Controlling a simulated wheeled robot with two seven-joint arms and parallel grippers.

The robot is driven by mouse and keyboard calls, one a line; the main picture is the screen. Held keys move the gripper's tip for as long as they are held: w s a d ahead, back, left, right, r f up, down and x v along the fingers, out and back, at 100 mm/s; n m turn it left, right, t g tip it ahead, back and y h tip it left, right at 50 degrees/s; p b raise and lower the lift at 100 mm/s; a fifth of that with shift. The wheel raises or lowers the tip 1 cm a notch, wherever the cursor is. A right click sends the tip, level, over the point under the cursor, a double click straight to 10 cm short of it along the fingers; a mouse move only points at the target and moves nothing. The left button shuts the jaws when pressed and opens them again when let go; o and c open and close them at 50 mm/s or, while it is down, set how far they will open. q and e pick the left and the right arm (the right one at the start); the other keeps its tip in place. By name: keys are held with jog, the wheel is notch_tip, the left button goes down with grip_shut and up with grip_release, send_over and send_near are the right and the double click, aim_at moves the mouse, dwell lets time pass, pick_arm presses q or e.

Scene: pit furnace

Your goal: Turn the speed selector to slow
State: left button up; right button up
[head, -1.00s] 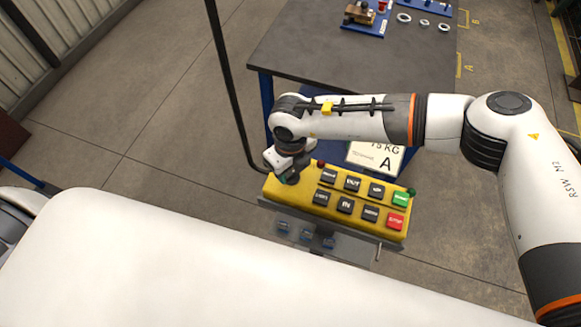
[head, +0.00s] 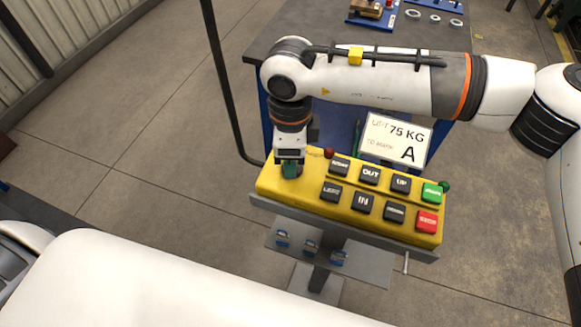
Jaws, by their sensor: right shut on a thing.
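The yellow control box (head: 320,208) sits on a grey stand. It carries several black buttons, a green button (head: 431,193) and a red button (head: 427,221). My right gripper (head: 290,172) points down at the box's left end, left of the buttons. It is shut on the speed selector there, which the gripper hides almost wholly, so its setting cannot be read. My left gripper is not in view.
A dark table (head: 335,35) with blue trays is beyond. A black pole (head: 222,75) rises at the left. Small blue items hang on the stand (head: 370,268) below the box.

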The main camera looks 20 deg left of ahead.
jog(key=shift+n+b, duration=1.1)
jog(key=shift+b, duration=0.2)
jog(key=shift+r, duration=0.1)
jog(key=o, duration=1)
notch_tip(320, 180, up, 12)
jog(key=shift+f+b, duration=0.1)
jog(key=shift+b, duration=0.8)
